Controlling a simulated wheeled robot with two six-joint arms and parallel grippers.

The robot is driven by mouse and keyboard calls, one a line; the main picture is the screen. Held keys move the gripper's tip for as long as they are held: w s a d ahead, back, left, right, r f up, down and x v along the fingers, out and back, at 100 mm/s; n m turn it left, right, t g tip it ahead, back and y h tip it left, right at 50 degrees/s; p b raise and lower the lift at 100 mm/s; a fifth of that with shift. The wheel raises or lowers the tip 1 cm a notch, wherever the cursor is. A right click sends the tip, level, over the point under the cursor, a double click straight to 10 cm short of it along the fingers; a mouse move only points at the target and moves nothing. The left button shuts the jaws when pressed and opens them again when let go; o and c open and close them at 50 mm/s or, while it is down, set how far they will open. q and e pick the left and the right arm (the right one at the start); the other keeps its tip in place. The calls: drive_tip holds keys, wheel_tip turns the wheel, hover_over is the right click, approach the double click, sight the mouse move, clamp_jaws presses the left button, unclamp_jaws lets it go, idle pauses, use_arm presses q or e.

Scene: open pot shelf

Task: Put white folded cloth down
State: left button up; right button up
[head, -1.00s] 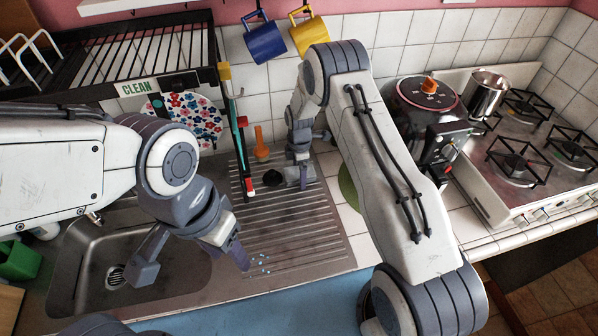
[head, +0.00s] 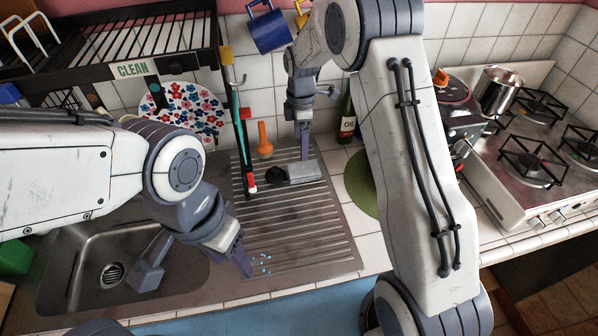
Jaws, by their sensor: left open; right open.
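A pale grey-white folded piece, which looks like the white folded cloth (head: 304,172), lies on the ribbed drainboard (head: 300,222) near its back right corner. A dark lump (head: 276,177) lies against its left end. My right gripper (head: 305,142) is open and points down just above and behind the cloth, with a small gap showing between them. Its far finger is hard to make out. My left gripper (head: 197,268) is open and empty over the right edge of the sink basin and the drainboard's front left.
An oil bottle (head: 347,118) and green round mat (head: 362,185) are to the right. A black rack (head: 130,45) hangs left. The drainboard's front middle is mostly clear, with small blue bits.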

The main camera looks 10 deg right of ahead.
drive_tip(key=s+a+r+m, duration=0.3)
drive_tip(key=s+a+r, duration=0.2)
drive_tip(key=s, duration=0.4)
drive_tip(key=s+a+r+m, duration=0.2)
drive_tip(key=s+a+r, duration=0.35)
drive_tip(key=s, duration=0.35)
drive_tip(key=s+m+y, duration=0.1)
drive_tip(key=s+m, duration=0.4)
drive_tip(key=s, duration=1.1)
drive_tip(key=shift+s+d, duration=0.35)
drive_tip(key=shift+d, duration=0.1)
